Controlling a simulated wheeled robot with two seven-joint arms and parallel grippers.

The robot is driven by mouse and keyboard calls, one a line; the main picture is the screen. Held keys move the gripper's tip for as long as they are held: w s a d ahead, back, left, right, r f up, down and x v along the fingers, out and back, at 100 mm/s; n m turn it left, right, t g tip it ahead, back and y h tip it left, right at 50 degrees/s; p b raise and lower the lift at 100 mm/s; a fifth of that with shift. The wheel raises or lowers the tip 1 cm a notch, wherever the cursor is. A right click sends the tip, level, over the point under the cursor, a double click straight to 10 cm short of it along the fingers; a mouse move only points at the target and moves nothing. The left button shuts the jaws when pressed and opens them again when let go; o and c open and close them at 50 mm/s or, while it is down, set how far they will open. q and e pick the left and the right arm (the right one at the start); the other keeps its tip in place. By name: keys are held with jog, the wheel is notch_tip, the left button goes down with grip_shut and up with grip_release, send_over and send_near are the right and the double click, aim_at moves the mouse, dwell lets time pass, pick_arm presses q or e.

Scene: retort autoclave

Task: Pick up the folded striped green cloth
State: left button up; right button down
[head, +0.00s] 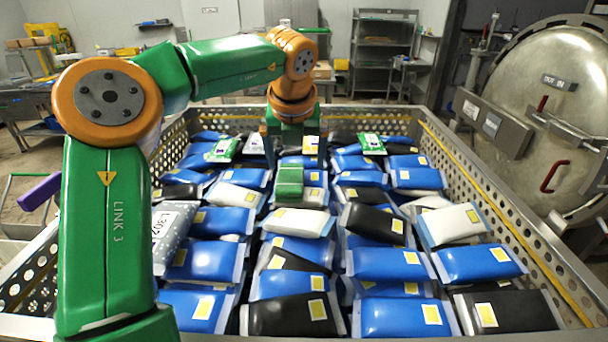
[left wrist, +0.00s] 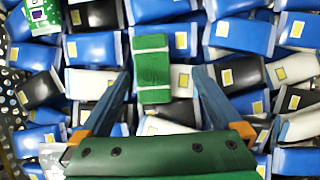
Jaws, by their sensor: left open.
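The folded green cloth (head: 290,183) with pale stripes lies on top of the pouches near the middle of the crate. In the left wrist view the cloth (left wrist: 152,68) lies between the two fingers, nearer the left one, with its long side running up the picture. My left gripper (head: 292,155) is above and just behind the cloth in the head view, pointing down. In the left wrist view the left gripper (left wrist: 162,70) is open, with nothing held. The exact height of the fingertips over the cloth is hard to tell. My right gripper is not in view.
A large crate with perforated walls and a metal rim (head: 480,165) holds many blue, black and white pouches. A green-and-white pouch (head: 372,143) lies further back. A round steel autoclave door (head: 555,120) stands at the right. A shelf rack (head: 383,55) is behind.

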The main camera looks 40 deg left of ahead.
aim_at(289, 178)
pick_arm(q)
jog(key=f, duration=0.1)
jog(key=s+a+f, duration=0.1)
jog(key=f, duration=0.2)
jog(key=shift+s+a, duration=0.2)
jog(key=shift+s, duration=0.1)
jog(key=shift+w+a+f, duration=0.1)
jog(key=shift+w+f, duration=0.15)
jog(key=shift+f, duration=0.05)
jog(key=shift+w+f, duration=0.2)
jog(key=shift+w, duration=0.35)
jog(key=c, duration=0.4)
jog(key=shift+s+r, duration=0.15)
jog(key=shift+s, duration=0.1)
jog(key=c, duration=0.7)
jog(key=shift+s, duration=0.1)
jog(key=shift+c, duration=1.2)
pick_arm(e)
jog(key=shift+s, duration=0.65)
